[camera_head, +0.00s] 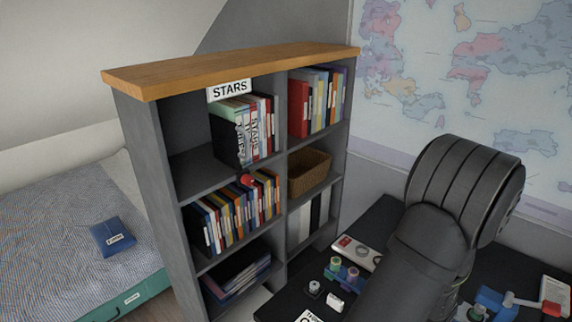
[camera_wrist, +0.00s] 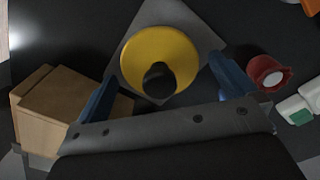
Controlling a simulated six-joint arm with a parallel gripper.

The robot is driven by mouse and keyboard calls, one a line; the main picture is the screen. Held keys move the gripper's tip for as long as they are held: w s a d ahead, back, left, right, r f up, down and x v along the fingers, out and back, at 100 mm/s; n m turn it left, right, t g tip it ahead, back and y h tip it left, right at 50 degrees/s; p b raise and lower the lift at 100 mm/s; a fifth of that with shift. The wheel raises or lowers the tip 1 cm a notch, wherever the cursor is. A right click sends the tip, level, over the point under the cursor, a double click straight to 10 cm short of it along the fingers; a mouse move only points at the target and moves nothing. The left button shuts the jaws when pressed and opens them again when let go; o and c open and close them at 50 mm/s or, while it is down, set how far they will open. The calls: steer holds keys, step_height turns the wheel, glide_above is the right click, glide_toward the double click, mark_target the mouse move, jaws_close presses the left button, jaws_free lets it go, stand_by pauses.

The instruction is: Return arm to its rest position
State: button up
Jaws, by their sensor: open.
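My gripper (camera_wrist: 163,92) shows in the wrist view with its two blue fingers spread wide apart. It is open, and nothing is clamped between the fingers. A yellow disc (camera_wrist: 140,60) with a black knob (camera_wrist: 159,80) lies beyond the fingertips, on a grey square plate (camera_wrist: 160,15). I cannot tell how far below the fingers the disc is. In the head view my dark arm reaches up over the desk at the right. My gripper cannot be made out there.
A wooden block (camera_wrist: 60,110) lies left of the fingers and a red round container (camera_wrist: 268,72) right of them. The dark desk (camera_head: 385,215) holds several small items, including a blue-and-red object (camera_head: 500,303). A grey bookshelf (camera_head: 150,160) stands left of it, with a bed (camera_head: 60,220) beyond.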

steer(key=shift+r, duration=0.1)
step_height(320, 180, up, 12)
step_height(320, 180, down, 13)
steer(key=shift+r, duration=0.2)
steer(key=r, duration=0.5)
steer(key=shift+s, duration=0.25)
steer(key=s+r, duration=0.2)
steer(key=s, duration=0.1)
steer(key=s+d+r, duration=0.1)
steer(key=s+r, duration=0.1)
steer(key=s, duration=0.2)
steer(key=s+d+r, duration=0.1)
steer(key=s+r, duration=0.2)
steer(key=s, duration=0.1)
steer(key=shift+s, duration=0.2)
steer(key=s+d+r, duration=0.1)
steer(key=d, duration=1.2)
steer(key=shift+s+d+r, duration=0.25)
steer(key=shift+d+r, duration=0.05)
steer(key=shift+d, duration=0.1)
